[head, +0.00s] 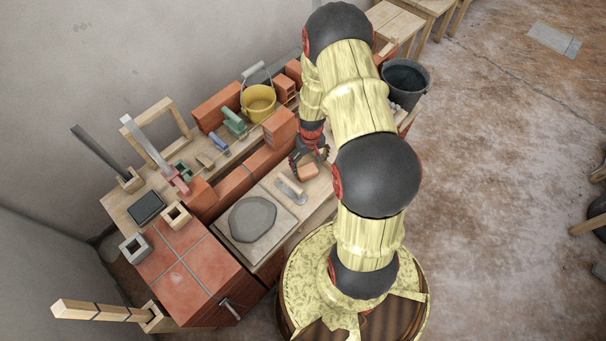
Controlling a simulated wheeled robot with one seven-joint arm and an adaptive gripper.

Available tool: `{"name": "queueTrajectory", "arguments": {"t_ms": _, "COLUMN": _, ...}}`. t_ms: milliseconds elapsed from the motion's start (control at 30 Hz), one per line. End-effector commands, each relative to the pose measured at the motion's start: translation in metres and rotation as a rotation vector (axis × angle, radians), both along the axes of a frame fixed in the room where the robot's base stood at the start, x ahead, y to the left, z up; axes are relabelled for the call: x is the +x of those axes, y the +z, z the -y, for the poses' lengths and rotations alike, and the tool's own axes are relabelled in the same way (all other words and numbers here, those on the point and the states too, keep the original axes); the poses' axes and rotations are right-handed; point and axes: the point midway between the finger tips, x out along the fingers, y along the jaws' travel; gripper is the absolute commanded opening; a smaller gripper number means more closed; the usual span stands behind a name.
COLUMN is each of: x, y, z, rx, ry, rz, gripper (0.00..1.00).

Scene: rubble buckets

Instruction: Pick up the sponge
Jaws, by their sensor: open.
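A small orange-tan block, which looks like the sponge (309,172), lies on the wooden bench top in the head view, to the right of the trowel. It is small in the picture, so I cannot be sure of its material. My gripper (311,160) is open, with its dark fingers right at the far side of this block. I cannot tell whether the fingers touch it or stand around it. My own arm comes down from the upper right and hides part of the bench behind it.
A trowel (290,190) and a mortar board (273,232) with grey mortar lie to the left. Red bricks (233,184) form a low wall behind. A yellow bucket (258,103) and a dark bucket (405,82) stand farther back. Open floor is at right.

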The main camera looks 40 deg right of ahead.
Motion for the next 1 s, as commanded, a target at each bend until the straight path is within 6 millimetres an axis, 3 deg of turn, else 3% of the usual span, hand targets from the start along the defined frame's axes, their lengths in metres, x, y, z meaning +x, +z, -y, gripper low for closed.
{"name": "queueTrajectory", "arguments": {"t_ms": 367, "x": 0.002, "y": -0.034, "z": -0.002, "rx": 0.002, "ry": 0.003, "rz": -0.003, "gripper": 0.86}}
{"name": "queueTrajectory", "arguments": {"t_ms": 633, "x": 0.004, "y": -0.071, "z": -0.004, "rx": 0.002, "ry": 0.002, "rz": -0.004, "gripper": 0.86}}
{"name": "queueTrajectory", "arguments": {"t_ms": 900, "x": 0.005, "y": -0.073, "z": -0.003, "rx": 0.001, "ry": 0.002, "rz": -0.002, "gripper": 0.85}}
{"name": "queueTrajectory", "arguments": {"t_ms": 1000, "x": 0.005, "y": -0.073, "z": -0.003, "rx": 0.002, "ry": 0.002, "rz": -0.003, "gripper": 0.79}}
